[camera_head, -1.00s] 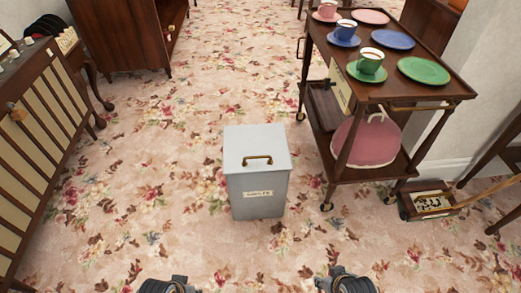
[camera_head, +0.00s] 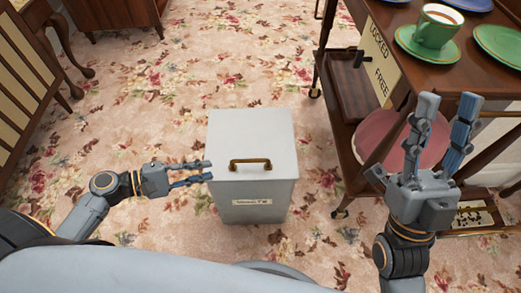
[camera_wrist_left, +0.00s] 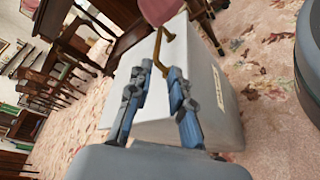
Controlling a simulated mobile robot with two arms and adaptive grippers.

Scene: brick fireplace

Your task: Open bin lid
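The light grey bin (camera_head: 252,205) stands upright on the carpet with its flat lid (camera_head: 250,130) shut. A brass handle (camera_head: 250,161) lies across the lid near its front edge, and a small label is on the front. My left gripper (camera_head: 208,171) is at the left edge of the bin, at about lid height, with its fingers apart and nothing between them. In the left wrist view, the brass handle (camera_wrist_left: 160,52) is just beyond the fingertips (camera_wrist_left: 160,70). I cannot tell whether the fingers touch the bin. My right gripper (camera_head: 448,98) is open, empty and raised at the right.
A wooden trolley (camera_head: 335,125) with a green cup (camera_head: 437,25) and plates stands close to my right gripper. A pink item (camera_head: 400,150) is on its lower shelf. Wooden furniture (camera_head: 20,75) is at the left. Carpet around the bin is clear.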

